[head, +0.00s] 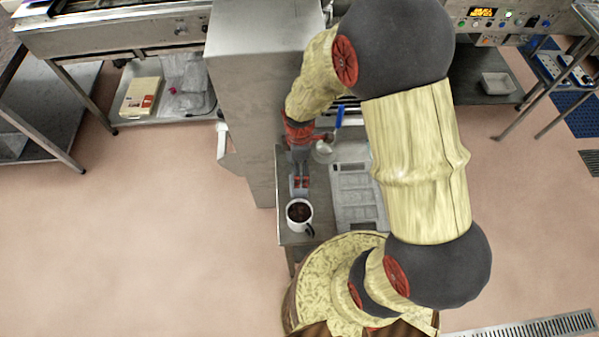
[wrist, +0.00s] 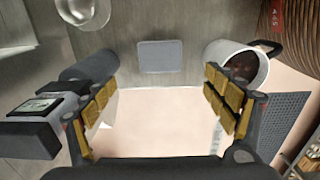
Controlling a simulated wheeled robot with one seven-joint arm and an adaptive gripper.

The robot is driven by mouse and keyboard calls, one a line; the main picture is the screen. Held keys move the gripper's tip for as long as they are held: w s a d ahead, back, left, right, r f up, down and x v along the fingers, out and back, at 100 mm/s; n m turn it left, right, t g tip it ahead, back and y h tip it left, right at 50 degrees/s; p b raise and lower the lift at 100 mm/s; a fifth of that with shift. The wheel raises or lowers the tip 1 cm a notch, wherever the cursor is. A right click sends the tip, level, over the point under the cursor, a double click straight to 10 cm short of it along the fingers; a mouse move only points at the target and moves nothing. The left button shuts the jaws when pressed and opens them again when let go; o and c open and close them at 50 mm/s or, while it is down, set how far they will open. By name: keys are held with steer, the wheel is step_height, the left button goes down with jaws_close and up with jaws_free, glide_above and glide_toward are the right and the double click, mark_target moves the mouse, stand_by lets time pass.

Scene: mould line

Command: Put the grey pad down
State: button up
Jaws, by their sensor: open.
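The grey pad (wrist: 170,56) is a small rounded rectangle lying flat on the grey metal table top in the wrist view. My gripper (wrist: 155,100) is open, with nothing between its gold-padded fingers. The pad shows beyond the gap between them, apart from both. In the head view my gripper (head: 300,182) hangs over the narrow side table, just behind a white mug. I cannot clearly make out the pad there, close to my fingers.
The white mug (head: 299,213) with dark contents stands at the table's front; in the wrist view it (wrist: 246,66) is close behind the right finger. A clear glass vessel (wrist: 84,10) is at upper left. A tall metal cabinet (head: 243,110) stands left of my arm.

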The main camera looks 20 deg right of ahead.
step_height(320, 180, up, 12)
steer(key=m+t, duration=0.2)
steer(key=m, duration=0.1)
steer(key=s+r+m+t, duration=0.1)
steer(key=s+r+m, duration=0.4)
steer(key=r, duration=0.5)
steer(key=s+r+m+t, duration=0.2)
steer(key=s+r+m, duration=0.4)
steer(key=s+r, duration=0.3)
step_height(320, 180, up, 2)
steer(key=shift+t, duration=0.3)
step_height(320, 180, down, 17)
steer(key=b, duration=1.7)
steer(key=shift+r, duration=0.1)
steer(key=shift+c, duration=0.6)
